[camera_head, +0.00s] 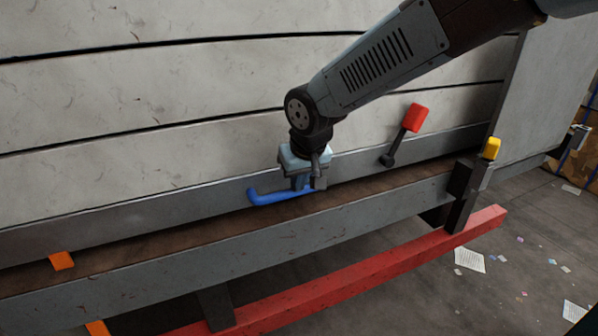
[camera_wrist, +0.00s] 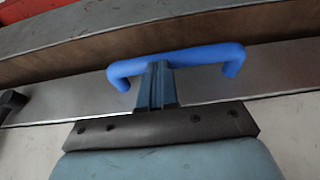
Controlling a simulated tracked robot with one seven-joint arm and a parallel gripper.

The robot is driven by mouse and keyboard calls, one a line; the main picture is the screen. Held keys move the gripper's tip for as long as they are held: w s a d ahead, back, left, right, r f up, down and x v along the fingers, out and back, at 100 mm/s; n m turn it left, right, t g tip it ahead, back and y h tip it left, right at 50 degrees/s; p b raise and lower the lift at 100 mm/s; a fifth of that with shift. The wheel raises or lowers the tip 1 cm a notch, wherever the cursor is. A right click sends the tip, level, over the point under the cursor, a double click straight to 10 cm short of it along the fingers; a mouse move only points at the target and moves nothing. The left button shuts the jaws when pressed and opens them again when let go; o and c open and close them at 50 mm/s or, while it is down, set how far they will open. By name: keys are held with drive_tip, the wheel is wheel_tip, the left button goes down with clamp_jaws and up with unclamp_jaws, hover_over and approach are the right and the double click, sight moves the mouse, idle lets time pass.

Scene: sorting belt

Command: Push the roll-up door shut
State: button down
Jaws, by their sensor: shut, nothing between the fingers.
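The roll-up door (camera_head: 130,90) is made of wide pale slats with a grey bottom bar (camera_head: 130,220). The bar runs close along the brown belt (camera_head: 370,198); I cannot tell whether a gap is left under it. A blue handle (camera_head: 265,197) sticks out from the bar. My gripper (camera_head: 302,184) points down at the handle's right part and hides some of it. In the wrist view my fingers (camera_wrist: 156,76) are together, with nothing between them, and their tips meet the middle of the blue handle (camera_wrist: 200,54). They appear to touch it.
A red-tipped lever (camera_head: 415,117) stands right of my gripper, near the bar. A yellow-capped post (camera_head: 491,148) rises at the belt's right end. A grey rail (camera_head: 200,257) and a red beam (camera_head: 370,275) run in front. Papers (camera_head: 469,260) lie on the floor.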

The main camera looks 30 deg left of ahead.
wheel_tip(320, 180, down, 2)
drive_tip(key=shift+f, duration=0.15)
drive_tip(key=shift+s+d+f, duration=0.1)
drive_tip(key=shift+f, duration=0.25)
drive_tip(key=shift+f, duration=0.1)
drive_tip(key=shift+d, duration=0.1)
drive_tip(key=a+v, duration=0.1)
drive_tip(key=v, duration=1.3)
drive_tip(key=shift+w+r, duration=0.35)
drive_tip(key=shift+r, duration=0.15)
